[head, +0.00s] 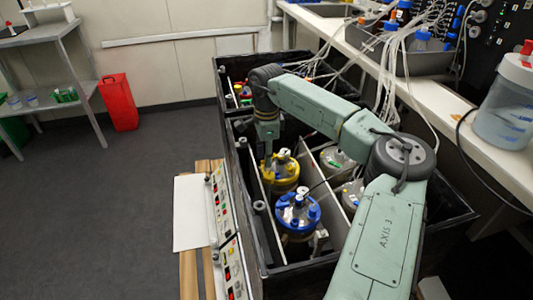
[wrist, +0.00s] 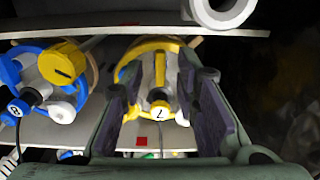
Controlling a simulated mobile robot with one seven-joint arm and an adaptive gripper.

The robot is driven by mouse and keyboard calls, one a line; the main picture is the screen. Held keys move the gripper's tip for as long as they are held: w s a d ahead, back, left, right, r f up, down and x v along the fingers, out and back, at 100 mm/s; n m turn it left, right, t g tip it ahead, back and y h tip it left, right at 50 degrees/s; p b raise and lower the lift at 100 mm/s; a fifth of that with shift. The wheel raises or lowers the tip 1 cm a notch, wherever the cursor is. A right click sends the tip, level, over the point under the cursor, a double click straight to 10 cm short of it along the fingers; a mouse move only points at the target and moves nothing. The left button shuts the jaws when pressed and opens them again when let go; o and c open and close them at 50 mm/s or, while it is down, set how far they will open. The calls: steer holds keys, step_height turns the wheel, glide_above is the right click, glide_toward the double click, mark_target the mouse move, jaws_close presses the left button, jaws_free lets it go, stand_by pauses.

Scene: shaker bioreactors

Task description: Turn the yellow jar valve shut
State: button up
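The jar with the yellow lid (head: 285,172) stands in the black-walled box, behind the blue-lidded jar (head: 297,217). In the wrist view the yellow lid (wrist: 128,68) shows between my fingers, with a pale grey part in its middle and a white cap marked 7 (wrist: 158,112). My gripper (wrist: 160,82) is open, its dark fingers apart on either side of this middle part. I cannot tell whether they touch it. In the head view my gripper (head: 267,155) points down at the yellow jar's left edge. A yellow knob (wrist: 62,62) shows over the blue lid marked 8, left of my fingers.
More jars (head: 336,160) stand right of a pale divider in the box. A control panel (head: 228,250) runs along the box's left side. Tubes (head: 392,75) hang from the bench at right. A red container (head: 118,102) stands on the open floor at left.

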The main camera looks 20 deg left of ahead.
steer(key=shift+f, duration=0.2)
jaws_close()
stand_by(0.3)
